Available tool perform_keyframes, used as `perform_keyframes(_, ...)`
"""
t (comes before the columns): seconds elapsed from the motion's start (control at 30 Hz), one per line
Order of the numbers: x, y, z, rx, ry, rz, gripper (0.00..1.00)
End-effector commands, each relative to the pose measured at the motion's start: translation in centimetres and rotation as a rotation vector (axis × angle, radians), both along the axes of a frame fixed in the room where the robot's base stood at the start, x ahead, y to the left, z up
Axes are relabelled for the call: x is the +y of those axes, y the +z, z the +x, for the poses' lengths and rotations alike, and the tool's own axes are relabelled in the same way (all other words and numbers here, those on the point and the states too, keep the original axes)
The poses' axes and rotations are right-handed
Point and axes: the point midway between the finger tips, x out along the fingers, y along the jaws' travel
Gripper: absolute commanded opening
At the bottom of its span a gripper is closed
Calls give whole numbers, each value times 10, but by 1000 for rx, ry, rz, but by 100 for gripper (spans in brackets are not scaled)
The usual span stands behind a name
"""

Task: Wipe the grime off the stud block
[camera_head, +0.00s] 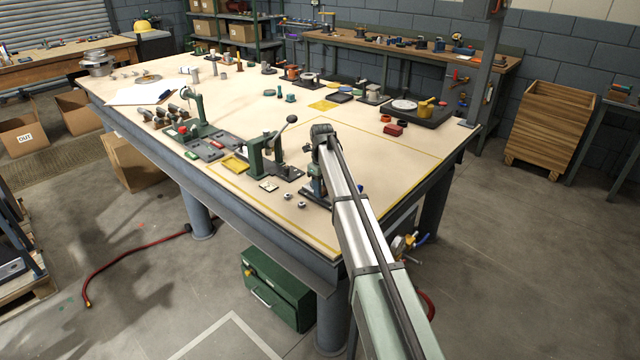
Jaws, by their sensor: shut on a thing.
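My gripper (316,192) points down at the front right part of the workbench, partly hidden by my own arm. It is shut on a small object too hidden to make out. Just left of it, a small pale piece with dark marks (268,185) lies on the bench; it may be the stud block, but it is too small to be sure. I cannot make out any grime clearly. Two small metal nut-like parts (294,200) lie between that piece and my gripper, apart from both.
A green lever press (268,158) stands close left of my gripper. Beyond it are a yellow tray (234,164) and a second green press (194,112). Red (393,130) and black parts lie at the back right. The bench area right of my gripper, within yellow lines, is mostly clear.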

Motion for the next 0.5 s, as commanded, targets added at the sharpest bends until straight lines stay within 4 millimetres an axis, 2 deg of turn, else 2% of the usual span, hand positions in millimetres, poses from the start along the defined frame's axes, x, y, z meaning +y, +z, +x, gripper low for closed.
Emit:
perform_keyframes(0.33, -23, -1, 25, 0, -1, 0, 13)
perform_keyframes(0.5, -11, -1, 10, 0, 2, 0, 13)
